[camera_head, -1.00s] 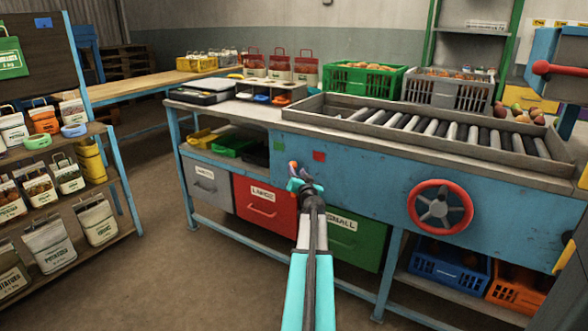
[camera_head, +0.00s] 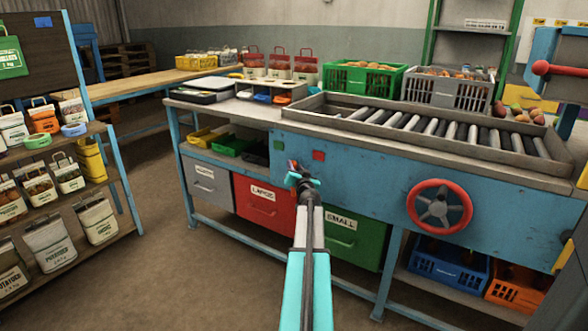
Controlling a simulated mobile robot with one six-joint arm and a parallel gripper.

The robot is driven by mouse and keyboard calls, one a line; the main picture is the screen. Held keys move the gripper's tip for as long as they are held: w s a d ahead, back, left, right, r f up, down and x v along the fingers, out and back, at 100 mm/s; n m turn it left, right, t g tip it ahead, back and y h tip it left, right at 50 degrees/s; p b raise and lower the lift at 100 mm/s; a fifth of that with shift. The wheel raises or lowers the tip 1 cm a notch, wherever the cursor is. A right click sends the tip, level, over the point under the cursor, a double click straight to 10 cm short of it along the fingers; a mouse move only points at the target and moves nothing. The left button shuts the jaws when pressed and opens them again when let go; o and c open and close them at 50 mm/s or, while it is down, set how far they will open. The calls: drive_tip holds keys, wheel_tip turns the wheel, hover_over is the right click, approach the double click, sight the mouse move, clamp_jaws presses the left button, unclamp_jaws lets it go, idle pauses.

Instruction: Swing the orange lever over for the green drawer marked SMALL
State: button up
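A small orange-red bit, seemingly the orange lever (camera_head: 293,164), shows on the blue front panel just above my gripper. The rest of it is hidden behind the gripper. My gripper (camera_head: 304,178), with teal fingers, is in front of the panel at the lever. Its finger gap and any contact are too small to tell.
A red handwheel (camera_head: 440,206) stands out from the panel at right. A roller tray (camera_head: 440,127) lies on the bench top. A grey drawer (camera_head: 209,186) is left of the red one. A shelf of sacks (camera_head: 45,246) is at far left, with clear floor between.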

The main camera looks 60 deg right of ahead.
clamp_jaws()
